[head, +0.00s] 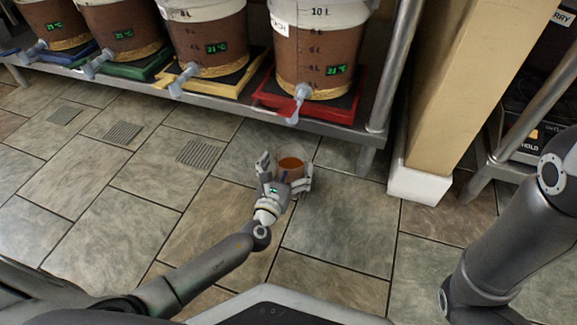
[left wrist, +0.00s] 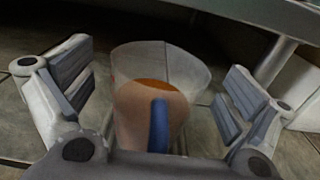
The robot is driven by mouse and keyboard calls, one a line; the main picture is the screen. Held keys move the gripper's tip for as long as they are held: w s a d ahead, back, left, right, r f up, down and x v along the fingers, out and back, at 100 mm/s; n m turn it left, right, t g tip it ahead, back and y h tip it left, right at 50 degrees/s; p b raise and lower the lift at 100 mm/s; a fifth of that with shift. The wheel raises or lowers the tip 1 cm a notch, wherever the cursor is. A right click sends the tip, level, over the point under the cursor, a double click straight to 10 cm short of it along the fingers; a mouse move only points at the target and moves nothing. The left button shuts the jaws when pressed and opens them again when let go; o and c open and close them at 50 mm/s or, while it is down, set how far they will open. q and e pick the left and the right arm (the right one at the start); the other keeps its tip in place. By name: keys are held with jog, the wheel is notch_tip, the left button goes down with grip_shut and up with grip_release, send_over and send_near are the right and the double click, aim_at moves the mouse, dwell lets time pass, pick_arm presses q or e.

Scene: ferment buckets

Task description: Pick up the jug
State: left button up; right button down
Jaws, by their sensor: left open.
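The jug (head: 291,164) is a clear container with orange-brown liquid in it. It stands on the tiled floor in front of the shelf, below the bucket on the red tray. My left gripper (head: 285,172) is open, with a finger on either side of the jug. In the left wrist view the jug (left wrist: 160,95) sits between the two spread finger pads, with a gap on each side. A blue strip, perhaps on its handle, faces the wrist camera. The jug's base is hidden behind my gripper. My right gripper is out of view; only my right arm shows.
Several brown buckets with taps stand on a low metal shelf; the nearest bucket (head: 313,60) is on a red tray (head: 335,105). A shelf leg (head: 366,160) and a beige post with a white base (head: 419,183) stand right of the jug. The floor to the left is clear.

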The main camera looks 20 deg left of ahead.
pick_arm(q)
jog(key=shift+s, duration=0.1)
jog(key=shift+c, duration=0.9)
jog(key=c, duration=1.4)
jog(key=shift+r, duration=0.15)
jog(key=shift+c, duration=0.6)
